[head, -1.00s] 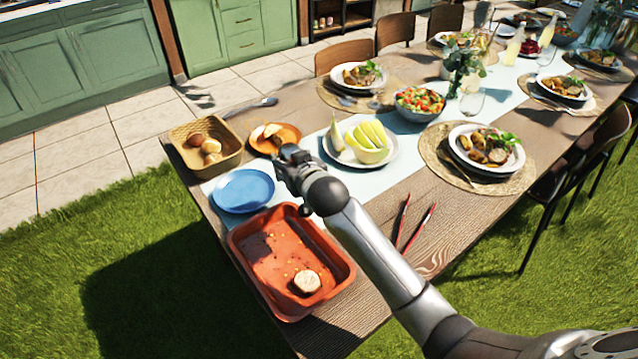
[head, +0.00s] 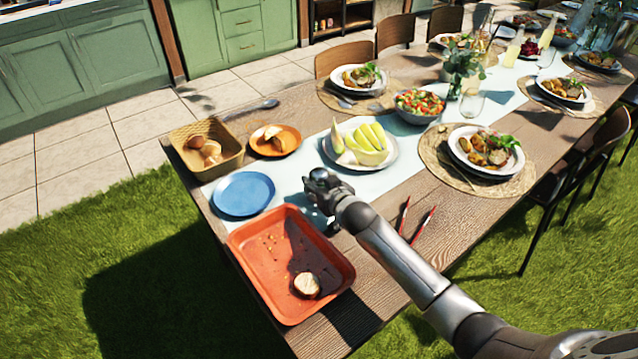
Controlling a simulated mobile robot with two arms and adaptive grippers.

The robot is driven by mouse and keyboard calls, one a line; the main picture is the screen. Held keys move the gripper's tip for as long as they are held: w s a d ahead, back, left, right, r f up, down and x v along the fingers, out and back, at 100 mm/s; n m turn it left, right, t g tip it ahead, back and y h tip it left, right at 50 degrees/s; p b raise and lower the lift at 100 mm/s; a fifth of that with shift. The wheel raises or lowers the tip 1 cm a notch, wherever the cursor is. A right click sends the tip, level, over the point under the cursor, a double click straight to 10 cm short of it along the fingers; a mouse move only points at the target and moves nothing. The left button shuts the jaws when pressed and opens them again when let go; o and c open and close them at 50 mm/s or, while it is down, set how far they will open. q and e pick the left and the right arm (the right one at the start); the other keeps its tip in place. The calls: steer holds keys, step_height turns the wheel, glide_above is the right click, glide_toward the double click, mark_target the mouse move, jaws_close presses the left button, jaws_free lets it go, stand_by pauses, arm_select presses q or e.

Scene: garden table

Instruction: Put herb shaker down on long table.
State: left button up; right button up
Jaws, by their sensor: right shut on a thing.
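My right gripper (head: 316,198) is over the near end of the long table (head: 372,262), between the blue plate and the plate of melon wedges. It is shut on the herb shaker, which is mostly hidden by the gripper and wrist. I cannot tell whether the shaker touches the table. My left gripper is not in view.
A red tray (head: 268,290) with a round piece of food is just below the gripper. A blue plate (head: 243,194) is left, a melon plate (head: 388,160) is behind right, and red-handled utensils (head: 422,226) lie right. A basket (head: 180,140) stands at the back left.

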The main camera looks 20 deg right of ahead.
steer(key=o, duration=1.1)
steer(key=shift+f, duration=0.1)
steer(key=shift+r, duration=0.2)
steer(key=v, duration=1.2)
steer(key=shift+p, duration=0.35)
steer(key=shift+r, duration=0.1)
